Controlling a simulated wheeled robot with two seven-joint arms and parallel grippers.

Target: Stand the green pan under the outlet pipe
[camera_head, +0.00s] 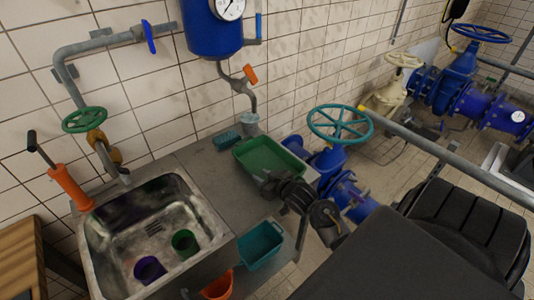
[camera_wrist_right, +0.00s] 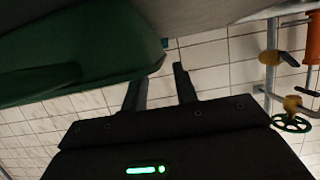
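The green pan (camera_head: 268,155) is a shallow rectangular tray on the grey counter, right of the sink. The outlet pipe (camera_head: 253,103) comes down from the blue tank, with an orange-handled valve on it. A small grey-blue cup (camera_head: 250,124) is below its end, behind the pan. My right gripper (camera_head: 264,180) is at the pan's near edge. In the right wrist view the fingers (camera_wrist_right: 160,87) are apart with only tiles between them, and the pan (camera_wrist_right: 95,45) is beside them at upper left. I cannot tell whether they touch it. My left gripper is not in view.
A teal block (camera_head: 227,140) lies left of the pan. The metal sink (camera_head: 100,235) holds a purple cup (camera_head: 150,269) and a green cup (camera_head: 185,242). A teal bin (camera_head: 260,246) is below the counter. A teal handwheel (camera_head: 340,123) stands close on the right.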

